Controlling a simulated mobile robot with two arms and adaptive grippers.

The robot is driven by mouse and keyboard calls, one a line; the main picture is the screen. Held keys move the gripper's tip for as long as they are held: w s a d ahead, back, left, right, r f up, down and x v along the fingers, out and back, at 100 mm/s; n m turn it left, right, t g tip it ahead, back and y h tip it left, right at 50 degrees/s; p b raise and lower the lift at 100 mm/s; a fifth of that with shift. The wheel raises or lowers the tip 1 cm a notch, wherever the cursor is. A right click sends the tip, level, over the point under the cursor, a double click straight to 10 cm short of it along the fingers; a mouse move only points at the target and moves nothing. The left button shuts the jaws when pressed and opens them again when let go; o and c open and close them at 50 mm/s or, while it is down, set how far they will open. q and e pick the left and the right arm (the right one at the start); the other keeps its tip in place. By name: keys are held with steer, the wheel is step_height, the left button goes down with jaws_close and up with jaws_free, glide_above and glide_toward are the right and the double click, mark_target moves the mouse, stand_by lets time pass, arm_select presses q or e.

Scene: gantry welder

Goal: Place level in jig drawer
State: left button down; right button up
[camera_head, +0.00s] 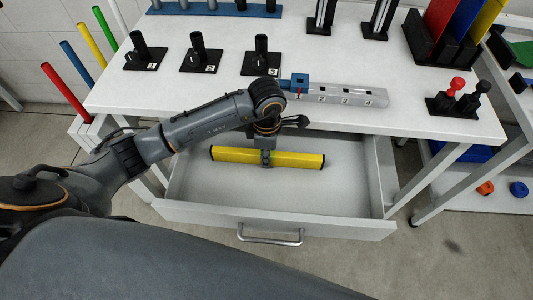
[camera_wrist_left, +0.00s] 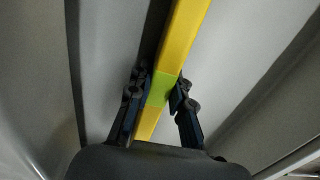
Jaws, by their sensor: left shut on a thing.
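The yellow level (camera_head: 295,160) with dark end caps is over the open white jig drawer (camera_head: 345,225), lying roughly crosswise in the picture. My left gripper (camera_head: 267,158) reaches down over the drawer and is shut on the level near its middle. In the left wrist view the level (camera_wrist_left: 182,40) runs between the two fingers of the gripper (camera_wrist_left: 160,105), with a green vial part between the fingertips. I cannot tell whether the level touches the drawer floor or hangs just above it. My right gripper is not in view.
The white table (camera_head: 220,90) stands directly behind and above the drawer. It carries numbered black holders (camera_head: 200,55), a grey numbered block (camera_head: 340,95) and a stand with red and black knobs (camera_head: 457,100). The drawer looks otherwise empty. Its handle (camera_head: 270,237) faces me.

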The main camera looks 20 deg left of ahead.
arm_select(q)
steer(key=c, duration=1.4)
jaws_free()
steer(key=shift+c, duration=0.2)
steer(key=shift+o, duration=1.2)
steer(key=shift+r, duration=0.1)
step_height(320, 180, up, 12)
